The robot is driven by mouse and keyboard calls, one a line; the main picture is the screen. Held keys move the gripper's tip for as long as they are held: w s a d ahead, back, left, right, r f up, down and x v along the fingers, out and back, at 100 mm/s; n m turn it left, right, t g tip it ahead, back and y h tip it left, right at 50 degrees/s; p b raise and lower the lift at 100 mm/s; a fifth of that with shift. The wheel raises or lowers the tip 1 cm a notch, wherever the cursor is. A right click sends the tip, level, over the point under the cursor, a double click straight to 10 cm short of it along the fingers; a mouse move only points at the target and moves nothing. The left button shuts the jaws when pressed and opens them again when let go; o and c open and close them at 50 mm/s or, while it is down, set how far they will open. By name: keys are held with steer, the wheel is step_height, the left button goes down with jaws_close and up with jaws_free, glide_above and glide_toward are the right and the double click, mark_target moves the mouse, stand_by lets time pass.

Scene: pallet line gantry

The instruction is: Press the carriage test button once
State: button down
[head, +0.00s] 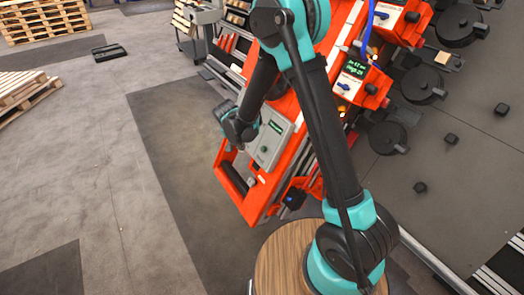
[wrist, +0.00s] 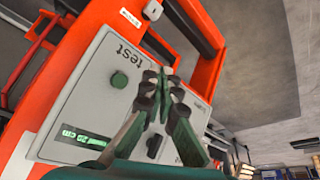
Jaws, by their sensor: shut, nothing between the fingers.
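The grey control panel (wrist: 98,97) is mounted on an orange carriage frame (wrist: 68,65). In the wrist view it bears a round green button (wrist: 119,80) beside the word "test". A green-lit display (wrist: 86,137) on it reads about 20 cm. My gripper (wrist: 163,76) is shut and empty, in front of the panel, with its fingertips to the right of the green button in the picture. I cannot tell its exact distance from the panel. A black control (wrist: 154,145) is partly hidden behind the fingers. In the head view the panel (head: 283,140) shows beside my wrist; the fingertips are hidden.
Orange control boxes (head: 355,80) and black round parts (head: 424,85) stand at the right. A wooden round top (head: 280,262) is at the bottom. Wooden pallets (head: 45,18) and a black flat item (head: 109,52) lie at the left.

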steer(key=w+d+f, duration=0.4)
steer(key=d, duration=0.2)
steer(key=shift+w+d, duration=0.2)
steer(key=shift+d, duration=0.05)
steer(key=shift+f, duration=0.1)
stand_by(1.5)
steer(key=shift+w+d+f, duration=0.15)
steer(key=shift+w+d, duration=0.05)
steer(key=shift+d, duration=0.1)
steer(key=shift+w+d+f, duration=0.25)
steer(key=shift+d, duration=0.15)
stand_by(0.9)
stand_by(0.4)
steer(key=shift+s+a+r, duration=0.45)
steer(key=shift+a, duration=0.25)
steer(key=a, duration=0.1)
steer(key=s+a+r, duration=0.2)
steer(key=shift+s+a+r, duration=0.15)
steer(key=shift+s+a, duration=0.1)
steer(key=shift+a, duration=0.1)
